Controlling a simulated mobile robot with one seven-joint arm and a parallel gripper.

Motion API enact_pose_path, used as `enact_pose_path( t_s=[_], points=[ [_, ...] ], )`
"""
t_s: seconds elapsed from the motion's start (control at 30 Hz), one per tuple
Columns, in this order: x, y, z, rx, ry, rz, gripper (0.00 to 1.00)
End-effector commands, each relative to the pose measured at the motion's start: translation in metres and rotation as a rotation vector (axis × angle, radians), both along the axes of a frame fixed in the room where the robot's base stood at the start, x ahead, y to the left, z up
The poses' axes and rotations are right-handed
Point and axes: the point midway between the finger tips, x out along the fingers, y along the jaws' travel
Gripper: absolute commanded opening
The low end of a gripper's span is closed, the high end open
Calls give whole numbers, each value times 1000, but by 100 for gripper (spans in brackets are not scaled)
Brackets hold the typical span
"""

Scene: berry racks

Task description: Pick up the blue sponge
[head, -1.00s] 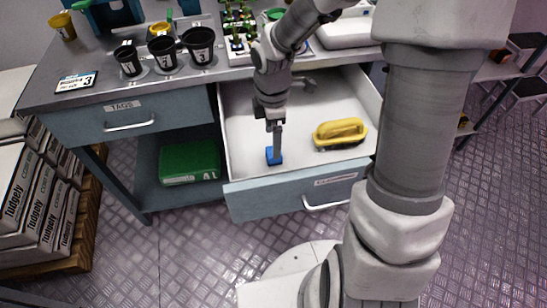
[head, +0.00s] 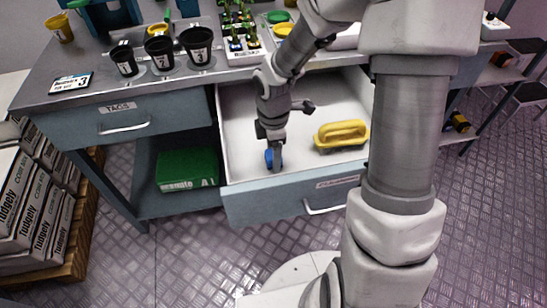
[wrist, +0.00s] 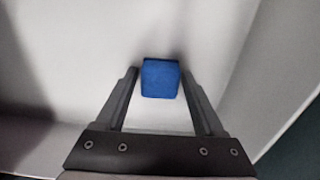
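The blue sponge (head: 269,160) lies on the floor of the open white drawer (head: 240,120), near its front left. It also shows in the wrist view (wrist: 160,79) as a small blue block. My gripper (head: 275,163) points down into the drawer and partly hides the sponge in the head view. In the wrist view my gripper (wrist: 159,72) is open, with one finger on each side of the sponge. I cannot tell for sure whether the fingertips touch it.
A yellow-handled brush (head: 341,134) lies in the drawer to the right of the sponge. The drawer's front panel (head: 290,197) stands close in front. Black cups (head: 198,45) and a plant tray (head: 238,42) stand on the counter. A green box (head: 188,168) sits on the shelf at left.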

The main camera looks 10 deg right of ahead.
Motion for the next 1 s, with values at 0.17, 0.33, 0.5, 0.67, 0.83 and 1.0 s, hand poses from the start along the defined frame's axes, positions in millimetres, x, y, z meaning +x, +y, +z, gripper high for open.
enact_pose_path(
  t_s=[0.17, 0.33, 0.5, 0.67, 0.83, 1.0],
  points=[
    [0, 0, 0, 0, 0, 0, 36],
    [0, 0, 0, 0, 0, 0, 5],
    [0, 0, 0, 0, 0, 0, 0],
    [0, 0, 4, 0, -1, -1, 0],
    [0, 0, 22, 0, -1, -1, 0],
    [-3, -7, 51, -1, -1, -6, 0]
  ],
)
